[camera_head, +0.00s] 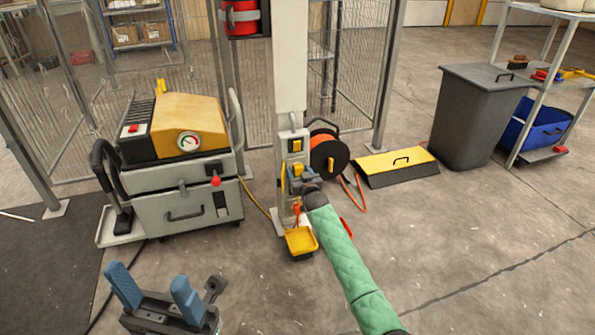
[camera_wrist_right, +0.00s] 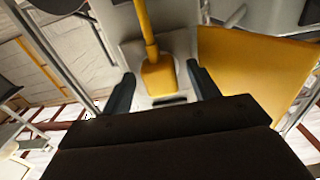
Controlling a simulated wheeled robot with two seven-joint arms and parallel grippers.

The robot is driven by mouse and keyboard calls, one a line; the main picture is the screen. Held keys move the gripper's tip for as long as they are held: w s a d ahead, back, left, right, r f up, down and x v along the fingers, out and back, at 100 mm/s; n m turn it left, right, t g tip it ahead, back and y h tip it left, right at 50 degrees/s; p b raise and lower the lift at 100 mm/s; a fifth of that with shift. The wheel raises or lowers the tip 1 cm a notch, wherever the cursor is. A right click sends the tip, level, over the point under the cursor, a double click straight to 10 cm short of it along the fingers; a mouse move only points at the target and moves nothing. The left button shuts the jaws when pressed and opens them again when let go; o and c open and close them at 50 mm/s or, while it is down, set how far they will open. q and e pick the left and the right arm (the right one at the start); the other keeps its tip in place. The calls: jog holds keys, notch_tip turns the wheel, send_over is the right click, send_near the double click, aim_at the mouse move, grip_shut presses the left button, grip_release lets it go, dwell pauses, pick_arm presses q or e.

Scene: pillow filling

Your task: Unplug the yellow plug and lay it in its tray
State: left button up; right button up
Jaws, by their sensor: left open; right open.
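The yellow plug (camera_wrist_right: 160,76) sits at a pale socket plate, with its yellow cable (camera_wrist_right: 146,26) running from it. In the head view the plug (camera_head: 298,167) is on the grey post, partly hidden by my right gripper (camera_head: 297,181). In the right wrist view the right gripper's two fingers (camera_wrist_right: 163,90) stand open on either side of the plug, with gaps visible. A yellow tray (camera_head: 300,240) is low at the post's foot, below the right gripper. My left gripper (camera_head: 153,283) is open and empty at the lower left, away from the post.
A yellow and grey machine (camera_head: 185,126) stands left of the post. An orange cable reel (camera_head: 328,154), a yellow-black ramp box (camera_head: 396,165) and a grey bin (camera_head: 472,118) are to the right. A yellow panel (camera_wrist_right: 252,72) fills the wrist view's right side.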

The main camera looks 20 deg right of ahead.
aim_at(299, 172)
jog(key=shift+p, duration=0.35)
grip_shut()
jog(key=shift+s+r+p, duration=0.1)
jog(key=shift+s+p, duration=0.25)
jog(key=shift+s, duration=0.05)
jog(key=shift+s+d+p, duration=0.1)
jog(key=shift+s+p, duration=1.8)
jog(key=shift+s, duration=0.7)
